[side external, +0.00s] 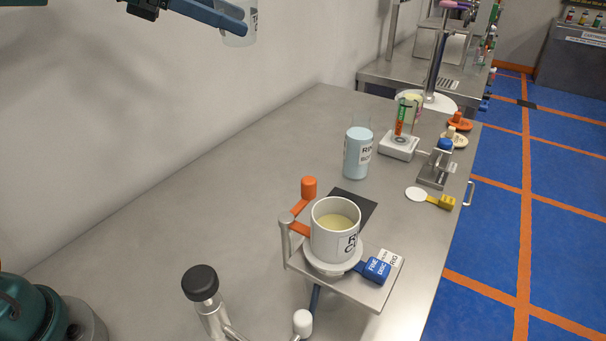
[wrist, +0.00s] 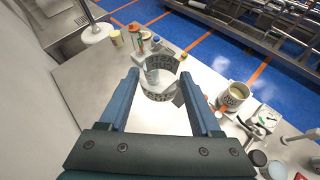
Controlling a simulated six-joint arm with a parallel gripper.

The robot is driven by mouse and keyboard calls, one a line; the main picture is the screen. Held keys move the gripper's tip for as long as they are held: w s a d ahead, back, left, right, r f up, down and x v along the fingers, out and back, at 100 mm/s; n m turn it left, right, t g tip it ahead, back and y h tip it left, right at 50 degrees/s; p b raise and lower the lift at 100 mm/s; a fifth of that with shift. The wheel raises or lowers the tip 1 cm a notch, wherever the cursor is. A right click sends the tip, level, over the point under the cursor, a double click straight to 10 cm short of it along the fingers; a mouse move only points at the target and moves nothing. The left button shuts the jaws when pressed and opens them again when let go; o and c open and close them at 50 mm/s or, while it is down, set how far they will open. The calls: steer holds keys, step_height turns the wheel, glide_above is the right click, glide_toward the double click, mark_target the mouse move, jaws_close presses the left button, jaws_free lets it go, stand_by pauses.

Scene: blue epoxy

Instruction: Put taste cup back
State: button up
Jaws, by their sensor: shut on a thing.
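The taste cup (wrist: 160,78) is a clear cup with dark lettering, and it sits between the two blue fingers of my gripper (wrist: 159,88) in the wrist view. My gripper is shut on it. In the side external view the cup (side external: 240,28) is held high at the top left, well above the bench and near the wall. The top of the cup is cut off there, and my gripper (side external: 232,17) shows only in part. A dark square mat (side external: 367,206) lies bare on the steel bench (side external: 225,185).
A white lettered mug (side external: 334,246) with pale liquid stands on a small stand at the bench front. Behind it are a beaker of light blue liquid (side external: 357,155), a white scale (side external: 399,146) and a metal holder (side external: 434,170).

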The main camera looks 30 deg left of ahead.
steer(key=w+d+f+m+g+h, duration=0.2)
steer(key=w+d+f+m+g, duration=0.1)
steer(key=d+f, duration=0.5)
steer(key=w+d+f+m+g+h, duration=0.2)
steer(key=d+f, duration=0.6)
steer(key=f, duration=0.4)
steer(key=w+m+g, duration=0.1)
steer(key=w+m, duration=0.1)
steer(key=w, duration=0.1)
steer(key=shift+d+f+m, duration=0.15)
steer(key=shift+d+m, duration=0.05)
steer(key=shift+m, duration=0.2)
steer(key=shift+w, duration=0.1)
steer(key=d+f, duration=0.2)
steer(key=d, duration=0.2)
steer(key=d+f, duration=0.2)
steer(key=d, duration=0.1)
steer(key=d+f, duration=0.3)
steer(key=d, duration=0.1)
steer(key=shift+s+d, duration=0.3)
steer(key=shift+s, duration=0.05)
steer(key=shift+f, duration=1.8)
